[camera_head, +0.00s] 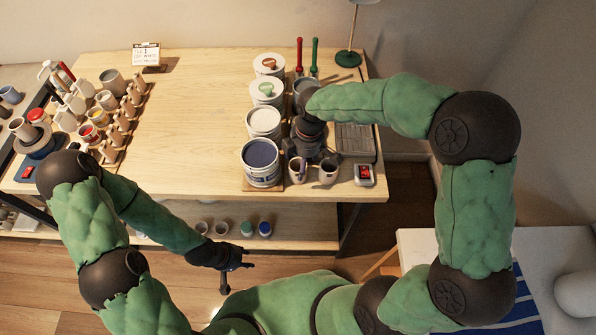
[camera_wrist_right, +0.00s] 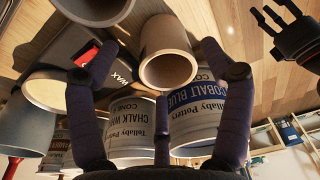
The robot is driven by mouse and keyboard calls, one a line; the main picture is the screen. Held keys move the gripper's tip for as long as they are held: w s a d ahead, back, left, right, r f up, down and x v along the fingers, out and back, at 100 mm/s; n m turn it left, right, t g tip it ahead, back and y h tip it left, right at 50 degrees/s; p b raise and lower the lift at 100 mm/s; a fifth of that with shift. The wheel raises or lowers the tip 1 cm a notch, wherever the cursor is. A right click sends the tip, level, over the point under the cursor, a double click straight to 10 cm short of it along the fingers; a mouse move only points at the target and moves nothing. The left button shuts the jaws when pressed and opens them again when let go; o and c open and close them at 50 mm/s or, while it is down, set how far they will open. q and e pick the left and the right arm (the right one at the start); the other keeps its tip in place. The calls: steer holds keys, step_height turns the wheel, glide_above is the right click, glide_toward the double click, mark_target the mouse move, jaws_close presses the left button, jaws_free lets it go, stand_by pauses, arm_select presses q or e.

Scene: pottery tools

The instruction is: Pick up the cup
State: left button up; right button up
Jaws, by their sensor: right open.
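Two small cups stand at the table's front edge in the head view, a left cup (camera_head: 296,174) and a right cup (camera_head: 328,173). My right gripper (camera_head: 309,160) is open just above and behind them. In the right wrist view a pale cup with a brown inside (camera_wrist_right: 168,70) shows between the spread fingers of my right gripper (camera_wrist_right: 160,52). Contact cannot be told. My left gripper (camera_head: 236,277) is open and empty in front of the table, and shows at the wrist view's top right (camera_wrist_right: 290,35).
A cobalt blue bucket (camera_head: 262,178) stands left of the cups, with several white buckets behind it. The table's middle (camera_head: 190,130) is clear.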

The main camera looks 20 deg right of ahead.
steer(key=f, duration=0.2)
steer(key=a+f+b, duration=0.1)
steer(key=f, duration=0.2)
steer(key=shift+a, duration=0.15)
steer(key=shift+s, duration=0.1)
steer(key=shift+c, duration=0.2)
steer(key=c, duration=1.2)
